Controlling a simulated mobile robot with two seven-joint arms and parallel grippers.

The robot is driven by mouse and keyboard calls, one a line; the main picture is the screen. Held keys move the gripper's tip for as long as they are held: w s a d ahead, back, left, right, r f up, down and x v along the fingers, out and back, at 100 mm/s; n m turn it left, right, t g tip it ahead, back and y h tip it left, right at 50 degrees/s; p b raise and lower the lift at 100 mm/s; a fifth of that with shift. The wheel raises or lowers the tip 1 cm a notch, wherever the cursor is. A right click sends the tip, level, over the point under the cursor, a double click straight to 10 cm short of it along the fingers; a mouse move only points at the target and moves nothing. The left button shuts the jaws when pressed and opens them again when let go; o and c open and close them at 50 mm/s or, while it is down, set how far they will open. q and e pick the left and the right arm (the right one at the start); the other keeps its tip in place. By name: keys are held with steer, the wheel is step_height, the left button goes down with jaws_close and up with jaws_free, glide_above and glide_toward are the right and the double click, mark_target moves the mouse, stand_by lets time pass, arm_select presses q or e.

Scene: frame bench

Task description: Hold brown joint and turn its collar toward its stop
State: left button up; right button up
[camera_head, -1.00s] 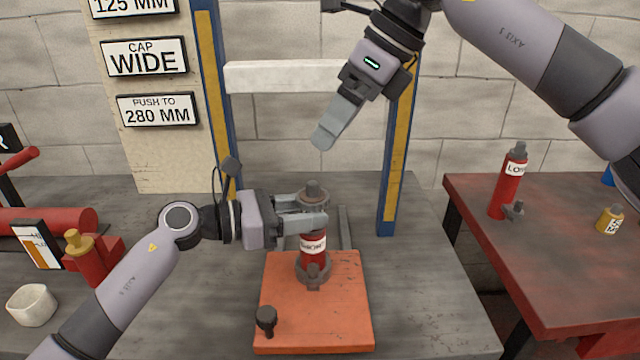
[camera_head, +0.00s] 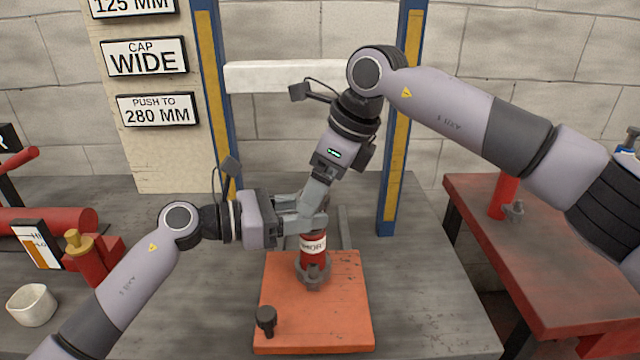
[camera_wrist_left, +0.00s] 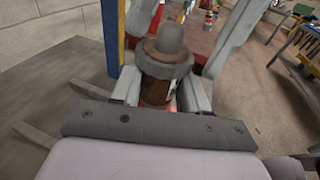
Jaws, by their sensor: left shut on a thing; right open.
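The joint is a red-brown cylinder (camera_head: 314,246) with a partly hidden white label, standing upright over the orange plate (camera_head: 345,300). Grey clamp-like metal is at its foot. My left gripper (camera_head: 312,222) comes in from the left and is shut on the joint's upper body. In the left wrist view, its fingers flank the brown body (camera_wrist_left: 155,92), below the grey collar (camera_wrist_left: 165,66) and its rounded top. My right gripper (camera_head: 312,200) is open, pointing down at the joint's top, and hides the collar in the head view. Whether its fingers touch the collar is unclear.
A dark knob (camera_head: 266,318) stands on the plate's front left corner. Blue and yellow posts (camera_head: 392,150) with a white crossbar (camera_head: 270,77) stand behind. A white cup (camera_head: 32,304) is at left. A red table (camera_head: 540,260) at right holds another red cylinder (camera_head: 503,195).

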steer(key=shift+f, duration=0.1)
steer(key=c, duration=1)
steer(key=shift+c, duration=0.2)
steer(key=shift+w, duration=0.1)
steer(key=n+g, duration=0.1)
steer(key=n, duration=0.1)
steer(key=n+g, duration=0.1)
steer(key=n, duration=0.1)
steer(key=shift+w+n, duration=0.2)
steer(key=shift+n, duration=0.2)
steer(key=shift+w+n+g, duration=0.15)
steer(key=shift+n+g, duration=0.25)
steer(key=shift+n, duration=0.7)
steer(key=shift+w+n+g, duration=0.15)
steer(key=shift+n+g, duration=0.25)
steer(key=shift+n, duration=1)
steer(key=o, duration=1)
